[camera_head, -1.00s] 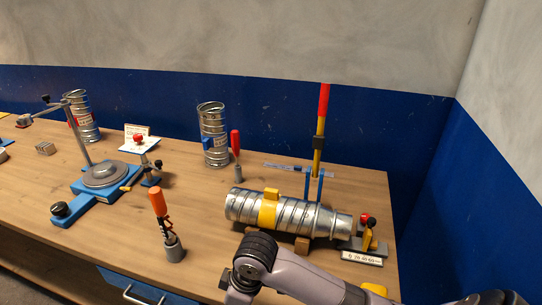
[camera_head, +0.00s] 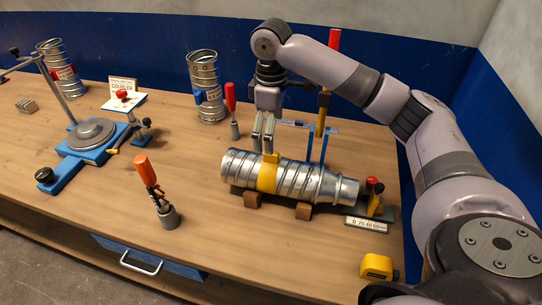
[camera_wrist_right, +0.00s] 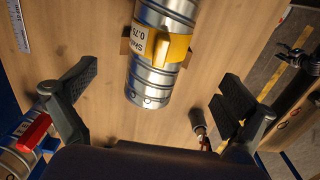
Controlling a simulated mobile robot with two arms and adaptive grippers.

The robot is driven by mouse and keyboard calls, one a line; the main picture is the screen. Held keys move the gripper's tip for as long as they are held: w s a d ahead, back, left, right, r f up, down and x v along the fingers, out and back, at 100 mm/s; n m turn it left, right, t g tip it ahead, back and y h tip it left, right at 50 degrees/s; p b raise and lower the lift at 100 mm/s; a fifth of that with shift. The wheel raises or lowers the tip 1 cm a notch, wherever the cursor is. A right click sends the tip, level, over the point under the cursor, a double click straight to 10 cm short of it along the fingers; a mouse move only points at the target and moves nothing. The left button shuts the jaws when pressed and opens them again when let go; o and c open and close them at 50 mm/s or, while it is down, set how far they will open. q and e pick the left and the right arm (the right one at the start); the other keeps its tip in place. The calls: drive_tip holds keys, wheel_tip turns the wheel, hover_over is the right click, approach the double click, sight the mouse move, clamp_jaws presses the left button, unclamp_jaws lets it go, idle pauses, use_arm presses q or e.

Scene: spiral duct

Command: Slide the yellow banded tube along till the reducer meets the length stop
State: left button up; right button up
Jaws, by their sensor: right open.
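The silver spiral tube with a yellow band (camera_head: 267,177) lies on wooden blocks at the right of the bench. Its narrower reducer end (camera_head: 344,189) points right, close to the length stop (camera_head: 374,197) with red and yellow parts; whether they touch I cannot tell. My right gripper (camera_head: 264,132) is above the banded part, fingers pointing down. In the right wrist view the gripper (camera_wrist_right: 157,103) is open and empty, with the yellow band (camera_wrist_right: 172,46) ahead between its fingers and not touched. My left gripper is out of view.
An orange-handled tool (camera_head: 153,182) stands in front of the tube. A red-handled tool (camera_head: 232,108) and an upright duct (camera_head: 205,85) stand behind. A yellow tape measure (camera_head: 377,267) lies at the front right. A blue clamp fixture (camera_head: 92,143) is at left.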

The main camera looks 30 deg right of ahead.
sight(286, 175)
wheel_tip(286, 175, down, 14)
drive_tip(key=p, duration=0.2)
drive_tip(key=shift+s+r+p, duration=0.1)
drive_tip(key=shift+r+p, duration=0.05)
drive_tip(key=shift+p, duration=0.15)
drive_tip(key=shift+f, duration=0.6)
drive_tip(key=shift+c, duration=0.4)
drive_tip(key=shift+r, duration=0.1)
drive_tip(key=c, duration=1.3)
drive_tip(key=shift+o, duration=0.2)
drive_tip(key=shift+s+d+p, duration=0.15)
drive_tip(key=shift+p, duration=0.2)
drive_tip(key=shift+s+d, duration=0.2)
drive_tip(key=shift+s, duration=0.05)
drive_tip(key=shift+s+d+p, duration=1)
drive_tip(key=shift+s+p, duration=0.1)
drive_tip(key=shift+p, duration=0.25)
